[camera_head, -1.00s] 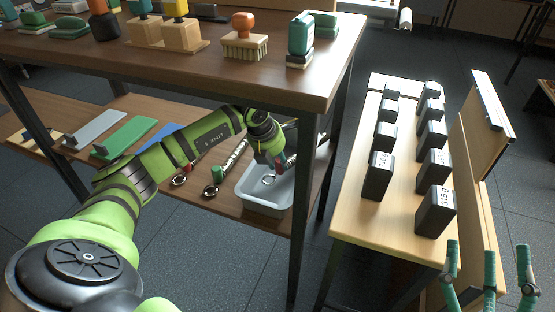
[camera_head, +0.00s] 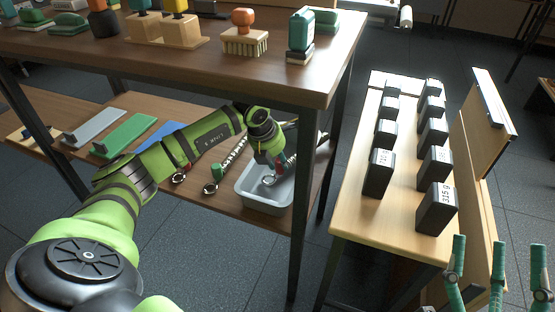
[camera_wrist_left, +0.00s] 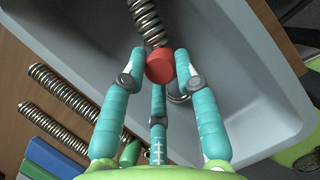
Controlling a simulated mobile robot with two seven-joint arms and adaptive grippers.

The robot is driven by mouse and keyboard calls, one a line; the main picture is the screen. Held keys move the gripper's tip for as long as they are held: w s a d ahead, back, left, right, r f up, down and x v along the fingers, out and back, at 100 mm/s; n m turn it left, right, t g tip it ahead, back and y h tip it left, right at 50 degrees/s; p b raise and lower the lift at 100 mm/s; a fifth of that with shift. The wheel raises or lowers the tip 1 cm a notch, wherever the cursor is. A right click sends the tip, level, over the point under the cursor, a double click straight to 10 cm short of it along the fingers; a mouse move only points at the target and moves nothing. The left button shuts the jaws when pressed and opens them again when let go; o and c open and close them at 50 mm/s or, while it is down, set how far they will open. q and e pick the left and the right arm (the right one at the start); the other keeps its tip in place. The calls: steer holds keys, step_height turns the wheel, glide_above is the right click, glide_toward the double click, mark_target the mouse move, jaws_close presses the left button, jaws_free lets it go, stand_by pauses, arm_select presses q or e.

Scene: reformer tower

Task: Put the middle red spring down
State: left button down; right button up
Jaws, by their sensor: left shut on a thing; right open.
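My left gripper (camera_head: 267,168) is shut on the red spring's cap (camera_wrist_left: 160,66), down at the grey-blue tray (camera_head: 252,200) on the lower shelf. In the left wrist view the teal fingers close around the red cap, and the spring's metal coils (camera_wrist_left: 146,20) run from it toward the top edge over the tray. I cannot tell whether the spring touches the tray floor. Two other springs (camera_wrist_left: 62,90) lie left of the tray in that view. My right gripper (camera_head: 497,278) is open and empty at the lower right of the head view.
The dark table top (camera_head: 190,70) with brushes and stamps hangs over the shelf. A table leg (camera_head: 300,215) stands right of the tray. Dark weight blocks (camera_head: 437,210) stand on the wooden bench at right. Green and grey plates (camera_head: 125,135) lie on the shelf.

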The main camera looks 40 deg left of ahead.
arm_select(q)
steer(key=c, duration=0.9)
jaws_free()
steer(key=shift+r, duration=0.1)
steer(key=v, duration=0.1)
steer(key=p+v, duration=0.1)
steer(key=shift+w+r, duration=0.15)
steer(key=shift+r, duration=0.2)
steer(key=p+v, duration=0.1)
steer(key=v, duration=0.3)
glide_toward(273, 175)
steer(key=s+r, duration=0.1)
steer(key=s, duration=0.2)
steer(key=s+a, duration=0.1)
steer(key=s, duration=0.2)
steer(key=shift+s+a+r+p, duration=0.15)
steer(key=shift+s+a+p, duration=0.15)
steer(key=shift+s, duration=0.85)
arm_select(e)
steer(key=w+d+f+m+g+h, duration=0.1)
steer(key=w+f+g+h, duration=0.1)
steer(key=f, duration=0.5)
steer(key=w+d+f+m+g+h, duration=0.1)
steer(key=w+d+f+g+h, duration=0.1)
steer(key=f+g, duration=0.3)
steer(key=shift+d+f+h, duration=0.25)
steer(key=shift+f+h, duration=0.65)
steer(key=shift+f, duration=0.3)
steer(key=shift+s, duration=0.1)
